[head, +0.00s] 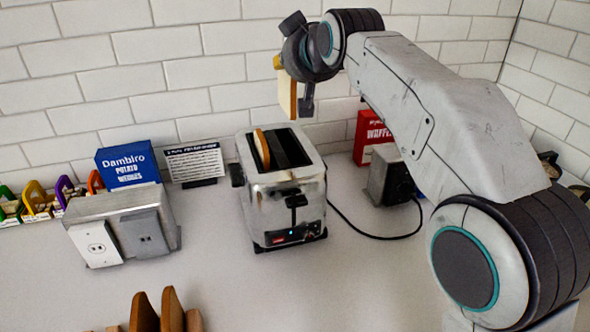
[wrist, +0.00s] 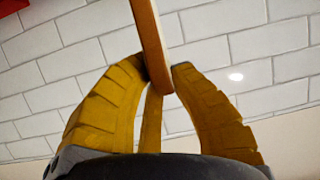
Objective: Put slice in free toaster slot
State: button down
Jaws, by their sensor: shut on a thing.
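A bread slice (head: 287,93) hangs from my gripper (head: 279,63), above and behind the toaster. The wrist view shows the same slice (wrist: 149,40) edge-on between the yellow fingers of my gripper (wrist: 160,80), which are shut on it. The silver toaster (head: 284,195) stands on the counter with its two slots facing up. Another slice (head: 262,149) sticks up out of the left slot. The right slot (head: 291,148) looks dark and empty. The held slice is upright and apart from the toaster.
A blue potato wedges box (head: 127,165) and a small sign (head: 195,163) stand left of the toaster. An outlet box (head: 122,228) sits in front of them. A red waffle box (head: 373,137) and a grey outlet box (head: 391,175) stand at right. Brown slices (head: 161,312) show at the front edge.

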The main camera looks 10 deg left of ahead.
aim_at(293, 93)
jog(key=shift+s+d+f, duration=0.1)
jog(key=shift+s+f, duration=0.15)
jog(key=shift+f, duration=0.65)
jog(key=shift+s+d+f, duration=0.1)
jog(key=shift+s+f, duration=0.15)
jog(key=shift+f, duration=0.6)
jog(key=shift+s+d+f, duration=0.1)
jog(key=shift+s+f, duration=0.15)
jog(key=shift+f, duration=0.65)
jog(key=shift+f+p, duration=0.8)
jog(key=shift+f, duration=3.95)
jog(key=shift+f, duration=0.1)
jog(key=c, duration=1.6)
grip_release()
jog(key=shift+o, duration=0.2)
jog(key=b+v, duration=0.5)
jog(key=v, duration=0.7)
